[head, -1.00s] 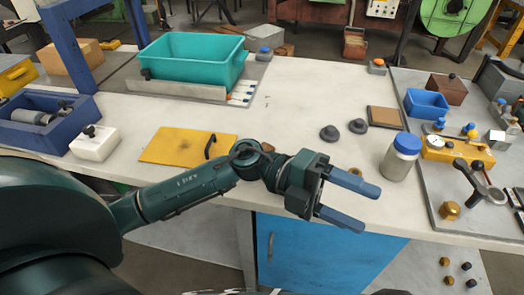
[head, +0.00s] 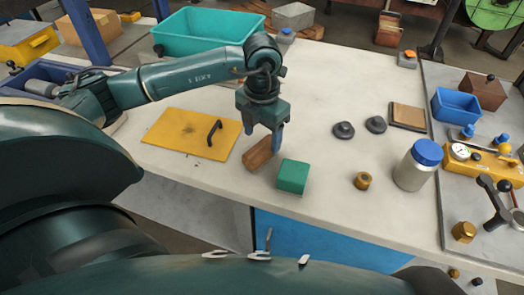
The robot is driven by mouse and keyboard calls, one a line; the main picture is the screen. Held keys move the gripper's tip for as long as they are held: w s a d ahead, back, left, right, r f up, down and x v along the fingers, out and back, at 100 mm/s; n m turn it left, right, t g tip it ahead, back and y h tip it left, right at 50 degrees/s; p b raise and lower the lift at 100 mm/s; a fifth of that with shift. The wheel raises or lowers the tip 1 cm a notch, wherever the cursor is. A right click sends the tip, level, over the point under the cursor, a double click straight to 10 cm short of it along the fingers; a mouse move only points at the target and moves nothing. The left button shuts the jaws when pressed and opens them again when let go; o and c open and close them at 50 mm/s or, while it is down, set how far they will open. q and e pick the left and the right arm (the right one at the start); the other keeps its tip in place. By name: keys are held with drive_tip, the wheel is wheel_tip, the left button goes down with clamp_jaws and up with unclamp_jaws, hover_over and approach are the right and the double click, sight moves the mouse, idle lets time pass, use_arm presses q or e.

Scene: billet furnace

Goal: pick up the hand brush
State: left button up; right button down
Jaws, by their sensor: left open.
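A brown wooden block, which looks like the hand brush (head: 257,155), lies on the pale worktop near its front edge. Its bristles cannot be made out. My left gripper (head: 274,143) points down over its right end, with the jaws open. I cannot tell whether the finger touches the brush. My right gripper is not in view.
A green block (head: 293,176) sits just right of the brush, close to the gripper. A yellow plate with a black handle (head: 190,133) lies to the left. A brass nut (head: 362,181), a blue-capped jar (head: 416,167) and dark knobs (head: 343,130) stand to the right.

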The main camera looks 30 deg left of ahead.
sight(263, 146)
use_arm(q)
drive_tip(key=shift+f+p, duration=0.6)
drive_tip(key=shift+f, duration=2.55)
drive_tip(key=shift+c, duration=0.4)
drive_tip(key=shift+w+r, duration=0.1)
drive_tip(key=c, duration=1.1)
wheel_tip(263, 146, up, 10)
drive_tip(key=shift+b, duration=0.6)
